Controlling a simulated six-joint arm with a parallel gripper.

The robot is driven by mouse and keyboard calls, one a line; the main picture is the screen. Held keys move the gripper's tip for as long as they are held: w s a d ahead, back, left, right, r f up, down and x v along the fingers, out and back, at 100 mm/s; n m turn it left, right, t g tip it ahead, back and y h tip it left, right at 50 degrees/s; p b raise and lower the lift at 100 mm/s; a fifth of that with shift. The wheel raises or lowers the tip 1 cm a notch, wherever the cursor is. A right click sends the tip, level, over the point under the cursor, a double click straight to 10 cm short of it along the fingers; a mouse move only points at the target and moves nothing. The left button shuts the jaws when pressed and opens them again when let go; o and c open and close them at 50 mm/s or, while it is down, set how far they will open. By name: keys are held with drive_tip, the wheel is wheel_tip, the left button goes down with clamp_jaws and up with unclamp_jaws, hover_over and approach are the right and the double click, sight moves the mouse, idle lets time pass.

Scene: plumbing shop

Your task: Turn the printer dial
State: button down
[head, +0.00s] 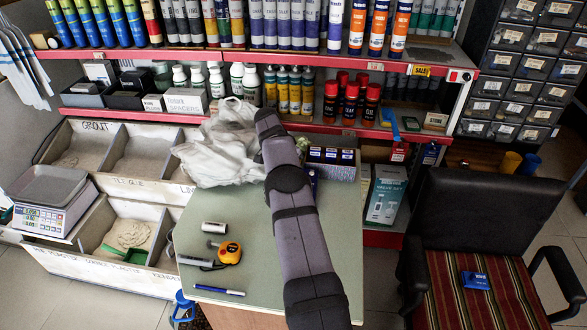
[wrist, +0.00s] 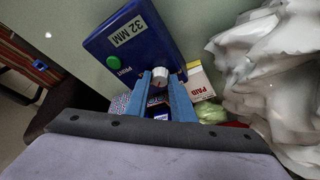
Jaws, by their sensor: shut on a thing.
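The blue printer (wrist: 140,38) lies on the green tabletop in the wrist view. It has a "32 MM" label (wrist: 127,31) and a green button (wrist: 113,61) marked "PRINT". A small pale dial (wrist: 160,75) sits at its near edge. My gripper (wrist: 161,82) has its two blue fingers on either side of the dial, shut on it. In the head view my arm hides my gripper, the dial and nearly all of the printer.
A crumpled white plastic bag (wrist: 262,75) lies right of the printer in the wrist view. A box marked "PAID" (wrist: 199,88) stands close by my fingers. In the head view, a tape measure (head: 230,253) and a marker (head: 219,290) lie on the tabletop (head: 240,220), left of my arm.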

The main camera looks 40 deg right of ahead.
drive_tip(key=c, duration=1.5)
unclamp_jaws()
drive_tip(key=shift+c, duration=0.2)
drive_tip(key=b+v, duration=0.1)
drive_tip(key=v, duration=0.6)
drive_tip(key=shift+b, duration=0.3)
drive_tip(key=shift+s+r, duration=0.1)
drive_tip(key=shift+r, duration=0.05)
